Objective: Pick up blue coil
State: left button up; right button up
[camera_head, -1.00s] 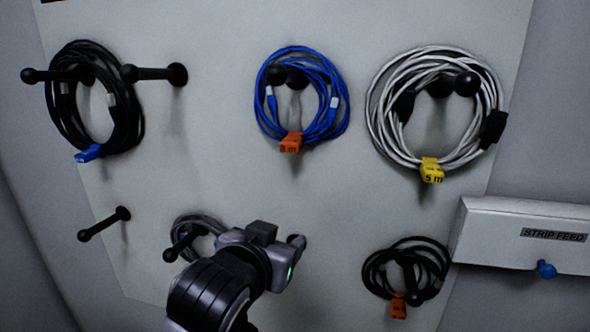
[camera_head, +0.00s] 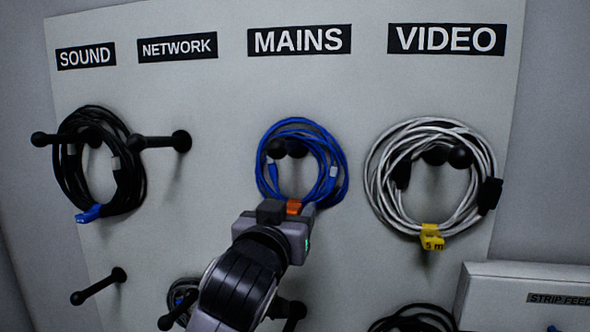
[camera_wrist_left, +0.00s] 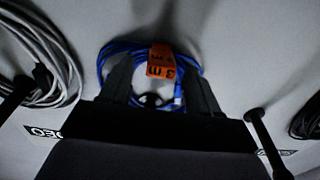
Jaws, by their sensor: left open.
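The blue coil (camera_head: 332,150) hangs on black pegs on the grey panel, below the MAINS label. Its orange tag (camera_head: 294,207) is at the bottom of the coil, partly hidden by my gripper. My left gripper (camera_head: 304,212) is at the lower edge of the coil. In the left wrist view the blue coil (camera_wrist_left: 118,47) and its orange "3 m" tag (camera_wrist_left: 161,62) show ahead, between the two spread fingers of my left gripper (camera_wrist_left: 158,75). The gripper is open and holds nothing. Whether it touches the coil I cannot tell. My right gripper is not in view.
A black coil (camera_head: 65,185) with a blue tag hangs at left. A white coil (camera_head: 375,185) with a yellow tag hangs at right. An empty peg (camera_head: 160,142) sticks out between the black and blue coils. A STRIP FEED box (camera_head: 485,285) is at lower right.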

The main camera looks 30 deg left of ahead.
pick_arm(q)
jog(key=shift+w+a, duration=0.1)
jog(key=shift+w, duration=0.5)
jog(key=c, duration=1.1)
jog(key=shift+s+r, duration=0.1)
jog(key=shift+s+r, duration=0.2)
jog(key=shift+r, duration=0.05)
jog(key=s+d+r+b, duration=0.3)
jog(key=s+r+b, duration=0.2)
jog(key=s, duration=0.8)
jog(key=shift+d+r, duration=0.2)
jog(key=shift+r, duration=0.95)
